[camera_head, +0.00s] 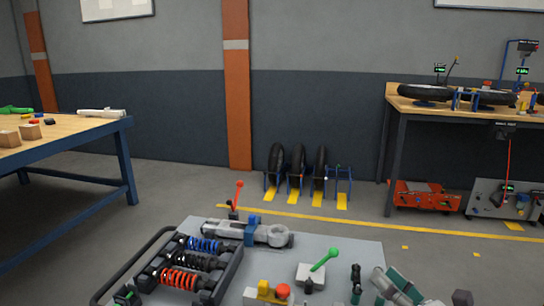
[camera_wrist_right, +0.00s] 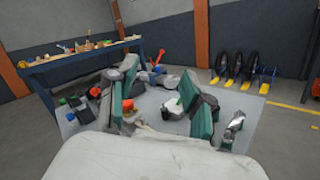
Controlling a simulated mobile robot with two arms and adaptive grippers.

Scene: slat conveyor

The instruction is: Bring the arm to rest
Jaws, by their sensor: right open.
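My right gripper (camera_head: 398,286) shows at the bottom right of the head view, over or beside the front right part of a grey bench top (camera_head: 345,252). In the right wrist view its two teal-padded fingers (camera_wrist_right: 162,103) stand apart, with nothing held between them. Beyond them, a white block with a green lever (camera_wrist_right: 173,104) sits on the bench top; the same lever block (camera_head: 312,273) is left of the gripper in the head view. My left gripper is not in view.
The bench carries a rack of spring shock absorbers (camera_head: 190,262), a grey clamp-like part (camera_head: 250,232) and a red-knobbed block (camera_head: 268,293). A wooden table (camera_head: 75,127) stands left, a workbench (camera_head: 450,108) right. Wheels in a floor rack (camera_head: 298,165) stand by the wall.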

